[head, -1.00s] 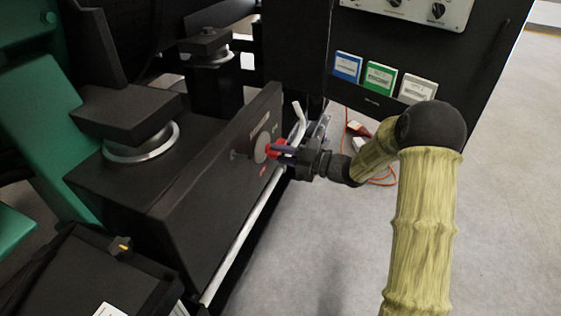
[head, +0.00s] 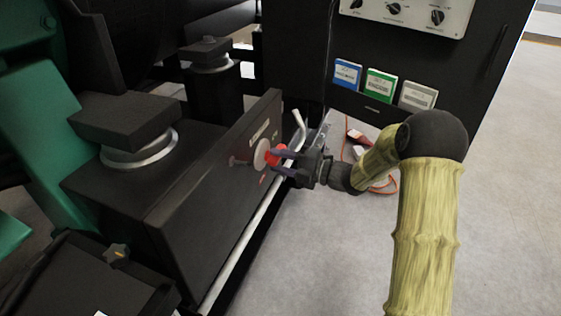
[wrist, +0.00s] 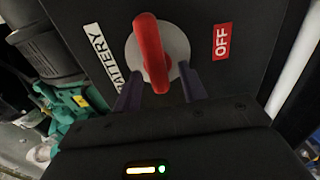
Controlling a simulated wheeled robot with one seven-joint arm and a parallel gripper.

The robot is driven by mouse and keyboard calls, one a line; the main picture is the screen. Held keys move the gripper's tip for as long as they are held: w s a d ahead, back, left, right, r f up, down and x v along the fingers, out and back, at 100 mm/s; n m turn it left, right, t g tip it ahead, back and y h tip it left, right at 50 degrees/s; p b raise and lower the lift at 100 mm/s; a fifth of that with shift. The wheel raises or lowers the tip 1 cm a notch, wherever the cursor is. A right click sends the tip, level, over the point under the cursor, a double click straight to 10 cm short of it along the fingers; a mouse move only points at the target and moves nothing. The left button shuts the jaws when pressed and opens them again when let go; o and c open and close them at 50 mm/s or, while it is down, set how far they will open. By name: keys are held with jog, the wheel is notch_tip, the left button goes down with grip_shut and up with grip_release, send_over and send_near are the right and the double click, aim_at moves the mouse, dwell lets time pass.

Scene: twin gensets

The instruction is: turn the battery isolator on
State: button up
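The battery isolator is a red handle (wrist: 150,50) on a grey round disc (wrist: 177,45), set in the dark panel (wrist: 88,12). The handle also shows in the head view (head: 278,153). In the wrist view it stands nearly upright, with the white BATTERY label (wrist: 104,52) to its left and the red OFF label (wrist: 221,42) to its right. My gripper (wrist: 160,88) is open in front of the disc. Its fingers are apart, with the handle's lower end between them and gaps showing on both sides. Contact cannot be told.
A pale rod or pipe (head: 250,232) runs along the panel's lower edge, and a light lever (head: 299,128) stands just behind my gripper. A cabinet with blue (head: 347,73), green (head: 381,85) and grey (head: 417,96) plates stands behind. Orange cable lies on the floor; floor at right is clear.

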jog(key=p+v, duration=0.4)
jog(key=v, duration=1.3)
jog(key=shift+d, duration=0.2)
